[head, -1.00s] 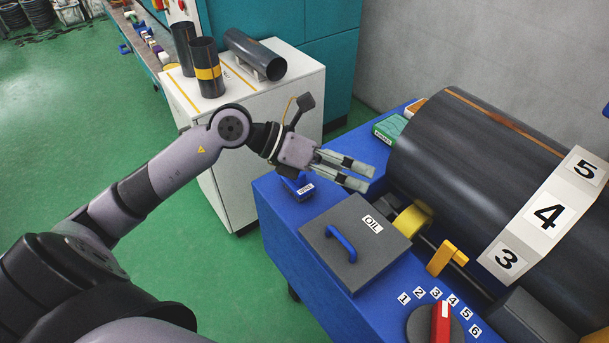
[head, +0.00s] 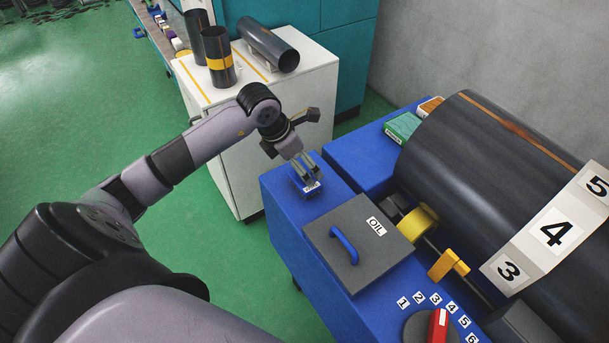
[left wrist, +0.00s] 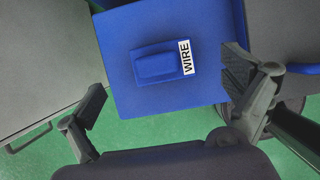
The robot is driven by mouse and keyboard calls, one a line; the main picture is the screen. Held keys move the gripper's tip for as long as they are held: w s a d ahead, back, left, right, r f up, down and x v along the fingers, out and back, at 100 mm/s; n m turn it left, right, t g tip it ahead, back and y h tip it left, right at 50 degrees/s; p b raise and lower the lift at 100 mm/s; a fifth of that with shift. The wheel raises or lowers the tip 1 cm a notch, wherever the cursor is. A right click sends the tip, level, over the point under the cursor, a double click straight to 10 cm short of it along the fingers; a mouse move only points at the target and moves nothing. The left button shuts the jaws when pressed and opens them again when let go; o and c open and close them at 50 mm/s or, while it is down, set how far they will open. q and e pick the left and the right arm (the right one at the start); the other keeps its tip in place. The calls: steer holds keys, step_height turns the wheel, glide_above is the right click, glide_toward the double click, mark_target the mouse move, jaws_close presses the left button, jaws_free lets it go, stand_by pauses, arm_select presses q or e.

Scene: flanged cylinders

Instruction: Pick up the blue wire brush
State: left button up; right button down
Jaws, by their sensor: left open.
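The blue wire brush (head: 311,187) lies at the far left corner of the blue machine's top. In the left wrist view the brush (left wrist: 157,65) is a blue block with a white WIRE label at its right end, resting on a blue surface. My left gripper (head: 308,171) points down just above the brush and partly hides it in the head view. In the left wrist view its two fingers are wide apart, with the brush between and beyond them. Contact cannot be seen. My right gripper is not in view.
A grey OIL box (head: 357,244) with a blue handle sits on the blue machine (head: 335,301), near the brush. A large dark roller (head: 480,150) is at right. A white cabinet (head: 225,140) with dark tubes stands behind the arm. A green box (head: 402,127) lies by the roller.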

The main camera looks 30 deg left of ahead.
arm_select(q)
steer(key=shift+x, duration=1.2)
steer(key=shift+w+f+p, duration=0.1)
steer(key=shift+f+p, duration=0.15)
steer(key=shift+p, duration=0.2)
steer(key=p+x, duration=0.1)
steer(key=x, duration=0.2)
steer(key=shift+w+d+f, duration=0.15)
steer(key=shift+f, duration=0.05)
steer(key=shift+w+f, duration=0.2)
steer(key=shift+f, duration=0.35)
steer(key=shift+c, duration=0.5)
steer(key=shift+r, duration=0.1)
steer(key=c, duration=1.3)
steer(key=shift+o, duration=0.2)
steer(key=shift+r, duration=0.1)
step_height(320, 180, up, 20)
steer(key=b, duration=0.3)
